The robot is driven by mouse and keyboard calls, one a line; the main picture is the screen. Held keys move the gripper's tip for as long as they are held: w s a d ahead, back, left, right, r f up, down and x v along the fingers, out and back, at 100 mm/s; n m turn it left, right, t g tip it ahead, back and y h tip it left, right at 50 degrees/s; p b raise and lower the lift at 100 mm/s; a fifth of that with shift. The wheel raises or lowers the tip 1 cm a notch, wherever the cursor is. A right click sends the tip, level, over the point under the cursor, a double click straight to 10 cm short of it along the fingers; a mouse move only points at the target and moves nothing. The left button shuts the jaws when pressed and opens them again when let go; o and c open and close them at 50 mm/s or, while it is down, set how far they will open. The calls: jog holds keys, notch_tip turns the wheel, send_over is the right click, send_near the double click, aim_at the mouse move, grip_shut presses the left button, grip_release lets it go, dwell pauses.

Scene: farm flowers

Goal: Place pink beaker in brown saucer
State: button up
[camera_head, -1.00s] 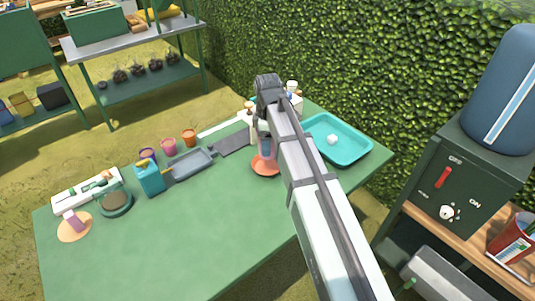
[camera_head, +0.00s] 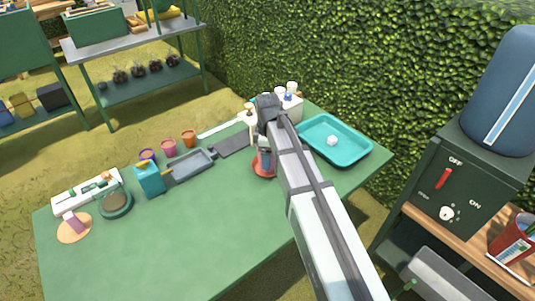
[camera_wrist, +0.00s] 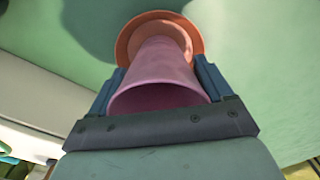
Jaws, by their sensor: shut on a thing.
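The pink beaker (camera_wrist: 158,66) is in my gripper (camera_wrist: 161,78), whose blue fingers are shut on it from both sides. Its wide mouth faces the camera and its narrow base points down. The brown saucer (camera_wrist: 128,36) is an orange-brown disc right under the base in the wrist view. I cannot tell whether the base touches it. In the head view, the saucer (camera_head: 258,171) lies on the green table below my gripper (camera_head: 266,160). There my arm and fingers mostly hide the beaker.
A teal tray (camera_head: 350,157) stands right of my arm. White bottles (camera_head: 290,103) stand behind the gripper. A grey tray (camera_head: 192,166), small pots (camera_head: 169,148) and a blue carton (camera_head: 150,178) are to the left. The front table area (camera_head: 190,235) is clear.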

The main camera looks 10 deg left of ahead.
jog(key=o, duration=0.9)
